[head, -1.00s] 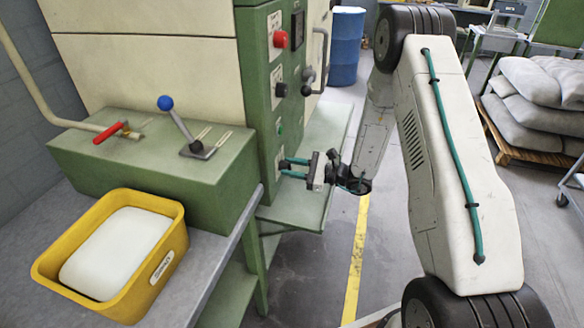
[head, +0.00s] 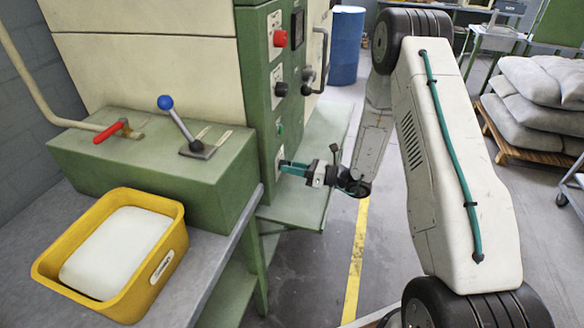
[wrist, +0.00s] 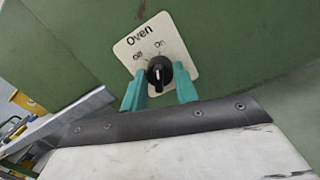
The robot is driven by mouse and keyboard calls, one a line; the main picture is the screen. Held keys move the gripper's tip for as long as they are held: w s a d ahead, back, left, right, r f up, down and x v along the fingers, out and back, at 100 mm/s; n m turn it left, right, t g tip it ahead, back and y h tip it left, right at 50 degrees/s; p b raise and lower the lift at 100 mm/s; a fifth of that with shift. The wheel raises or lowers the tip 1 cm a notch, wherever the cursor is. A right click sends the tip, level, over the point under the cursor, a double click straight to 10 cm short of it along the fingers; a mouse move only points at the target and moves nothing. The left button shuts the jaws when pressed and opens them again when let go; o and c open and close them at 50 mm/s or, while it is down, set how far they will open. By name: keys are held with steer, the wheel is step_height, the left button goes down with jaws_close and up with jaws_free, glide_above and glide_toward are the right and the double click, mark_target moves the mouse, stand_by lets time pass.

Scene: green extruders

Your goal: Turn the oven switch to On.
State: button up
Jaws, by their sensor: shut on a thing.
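A green box with a blue-tipped lever (head: 178,122) and a yellow bin (head: 170,240) stand left. Open floor lies right of the panel.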

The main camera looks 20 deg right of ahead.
stand_by(0.5)
steer(key=o, duration=1)
steer(key=shift+c, duration=0.2)
steer(key=shift+d, duration=0.1)
steer(key=v, duration=0.7)
steer(key=shift+s+d, duration=0.25)
steer(key=shift+d, duration=0.05)
